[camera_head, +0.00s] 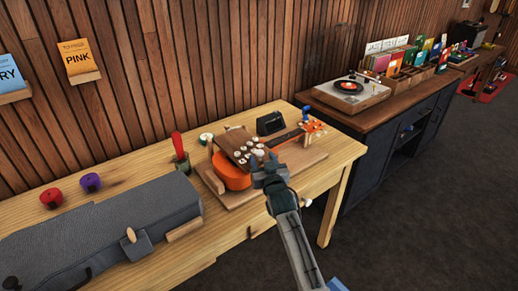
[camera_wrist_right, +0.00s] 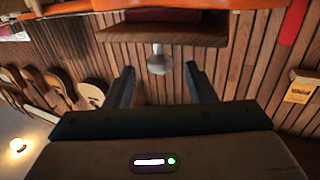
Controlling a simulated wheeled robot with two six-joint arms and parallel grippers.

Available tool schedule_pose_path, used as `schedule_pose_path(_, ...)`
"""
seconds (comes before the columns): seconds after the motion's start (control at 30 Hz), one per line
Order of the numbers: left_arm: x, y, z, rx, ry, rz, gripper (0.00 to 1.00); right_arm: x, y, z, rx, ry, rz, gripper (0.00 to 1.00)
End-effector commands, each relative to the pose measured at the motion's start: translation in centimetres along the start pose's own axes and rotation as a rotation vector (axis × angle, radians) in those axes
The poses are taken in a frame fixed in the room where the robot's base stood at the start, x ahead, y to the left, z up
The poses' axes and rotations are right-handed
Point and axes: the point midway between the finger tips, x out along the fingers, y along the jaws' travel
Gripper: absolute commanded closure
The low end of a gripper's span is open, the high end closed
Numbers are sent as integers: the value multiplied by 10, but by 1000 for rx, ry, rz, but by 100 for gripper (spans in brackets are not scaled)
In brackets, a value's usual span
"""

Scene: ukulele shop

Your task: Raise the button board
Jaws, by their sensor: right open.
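The button board (camera_head: 236,146) is a dark brown wooden panel with several white buttons. It lies over an orange ukulele (camera_head: 232,178) on a wooden base (camera_head: 212,181) on the table. In the right wrist view the board's edge (camera_wrist_right: 165,33) shows at the top, with a white round knob (camera_wrist_right: 159,60) sticking out from it. My right gripper (camera_head: 267,165) is open at the board's front edge. My left gripper is in neither view.
A grey instrument case (camera_head: 110,225) fills the table's left part. A red-handled tool (camera_head: 178,147) stands left of the ukulele, and a small black box (camera_head: 270,123) behind it. A dark cabinet (camera_head: 380,130) with a record player (camera_head: 350,92) is at the right.

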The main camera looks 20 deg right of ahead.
Motion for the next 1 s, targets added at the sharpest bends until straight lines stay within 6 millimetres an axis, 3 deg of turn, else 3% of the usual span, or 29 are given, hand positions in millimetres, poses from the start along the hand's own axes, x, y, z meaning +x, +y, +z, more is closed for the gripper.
schedule_pose_path(0.1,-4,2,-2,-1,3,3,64,23,0,-2,-2,0,0,50)
schedule_pose_path(0.3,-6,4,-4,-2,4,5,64,48,0,-1,-2,0,0,50)
schedule_pose_path(0.73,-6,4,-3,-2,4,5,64,58,0,1,-1,-1,0,50)
schedule_pose_path(0.77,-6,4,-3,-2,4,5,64,58,0,1,-1,-1,0,52)
schedule_pose_path(1.0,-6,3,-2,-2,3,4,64,58,0,1,-1,-2,0,99)
